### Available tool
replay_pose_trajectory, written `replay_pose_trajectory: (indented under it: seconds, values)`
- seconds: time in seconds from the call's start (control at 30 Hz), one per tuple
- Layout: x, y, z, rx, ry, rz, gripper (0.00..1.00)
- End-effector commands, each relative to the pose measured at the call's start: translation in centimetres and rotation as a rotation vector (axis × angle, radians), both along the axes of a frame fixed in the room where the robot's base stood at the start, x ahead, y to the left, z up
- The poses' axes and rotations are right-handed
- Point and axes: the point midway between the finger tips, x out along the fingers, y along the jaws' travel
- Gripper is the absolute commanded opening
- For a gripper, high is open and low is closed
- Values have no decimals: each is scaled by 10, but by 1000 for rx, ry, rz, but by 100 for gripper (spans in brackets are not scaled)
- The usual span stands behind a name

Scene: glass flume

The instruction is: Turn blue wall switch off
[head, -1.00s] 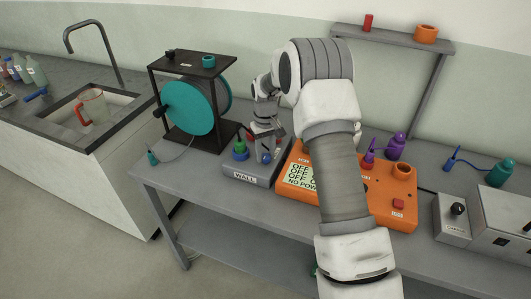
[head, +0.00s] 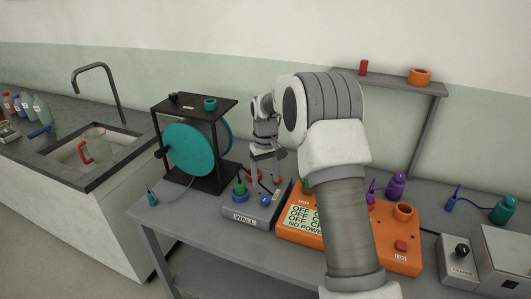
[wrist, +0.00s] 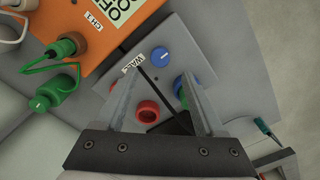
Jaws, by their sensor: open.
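The blue wall switch (head: 266,200) is a small round knob near the front right of the grey box labelled WALL (head: 244,217). In the wrist view, the blue switch (wrist: 162,56) is a blue disc with a pale mark beside the WALL label. My gripper (head: 264,180) is open and empty above the box. In the wrist view, my gripper (wrist: 160,78) has its fingers spread wide, and the blue switch shows just beyond the tips, between their lines. The fingers appear apart from it. Whether the switch is on or off is unclear.
A green knob on a blue base (head: 240,189) and a red ring-like part (wrist: 148,112) share the box. The orange unit (head: 292,232), with an OFF display, stands close on the right. A teal reel in a black frame (head: 190,149) stands to the left.

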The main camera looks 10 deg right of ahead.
Motion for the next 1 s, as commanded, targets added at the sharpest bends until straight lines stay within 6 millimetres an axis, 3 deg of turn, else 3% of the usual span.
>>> replay_pose_trajectory:
  seconds: [0.2,0.4,0.57,1.0]
  values:
    - [1,0,56,1,-4,0,71]
    - [0,0,89,0,-2,1,71]
    - [0,0,100,0,0,1,71]
    - [-3,0,107,-1,-6,-1,71]
